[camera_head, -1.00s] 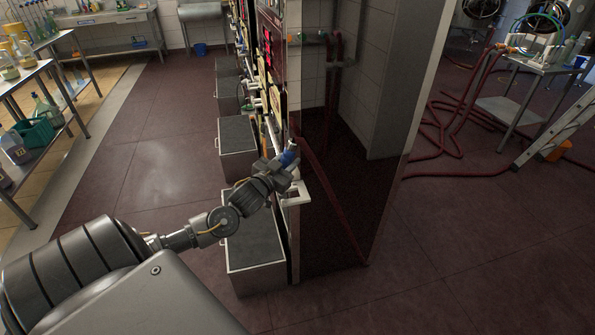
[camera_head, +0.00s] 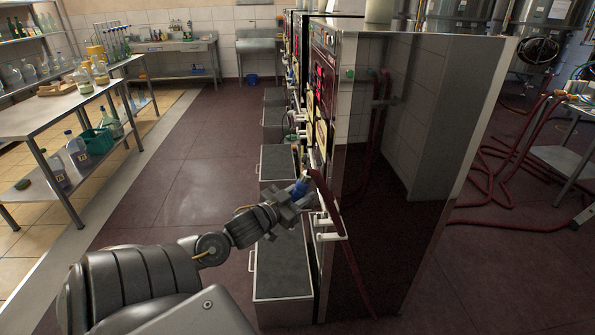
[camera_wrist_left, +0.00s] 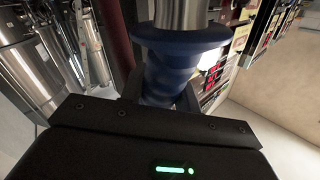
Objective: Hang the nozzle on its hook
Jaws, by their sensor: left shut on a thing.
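The nozzle (camera_head: 300,187) has a blue grip and a metal part. My left gripper (camera_head: 291,198) is shut on it. In the left wrist view the nozzle's blue ribbed grip and flange (camera_wrist_left: 182,45) fill the space before my left gripper (camera_wrist_left: 165,100), with a metal cylinder above. White hooks (camera_head: 325,228) stick out from the front of the near pump cabinet. The nozzle is a little left of and above them in the head view, seemingly apart. A dark red hose (camera_head: 323,190) runs down beside the nozzle. My right gripper is out of view.
The pump cabinet (camera_head: 400,190) has a glossy dark side. Grey bins (camera_head: 282,262) stand along the pump fronts. Open floor (camera_head: 170,205) lies to the left, before shelves (camera_head: 60,115) with bottles. Red hoses (camera_head: 505,185) lie on the floor at right.

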